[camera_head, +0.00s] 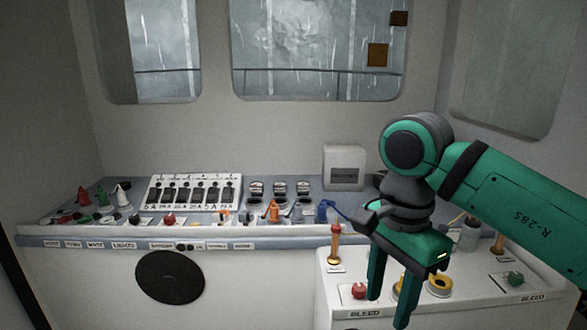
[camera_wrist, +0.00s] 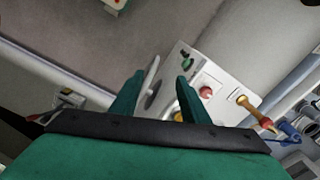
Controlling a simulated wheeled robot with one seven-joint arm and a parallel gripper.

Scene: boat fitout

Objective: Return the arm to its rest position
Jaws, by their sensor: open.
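My gripper (camera_head: 390,293) is green with a dark wrist and hangs fingers-down at the right of the head view, in front of the lower white console. Its two fingers are apart with nothing between them. The fingers (camera_wrist: 160,90) also show in the wrist view, spread, with the white panel beyond them. My arm reaches in from the right edge of the head view, bent at a dark-ringed joint. Part of the lower console is hidden behind the gripper.
A blue-grey control desk (camera_head: 100,226) carries a switch panel (camera_head: 194,191), levers and knobs. The lower console (camera_head: 335,290) holds an orange-handled lever (camera_head: 335,243), a red knob (camera_head: 359,291), a yellow ring (camera_head: 440,286) and a green knob (camera_head: 516,279). A grey box (camera_head: 344,167) stands behind.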

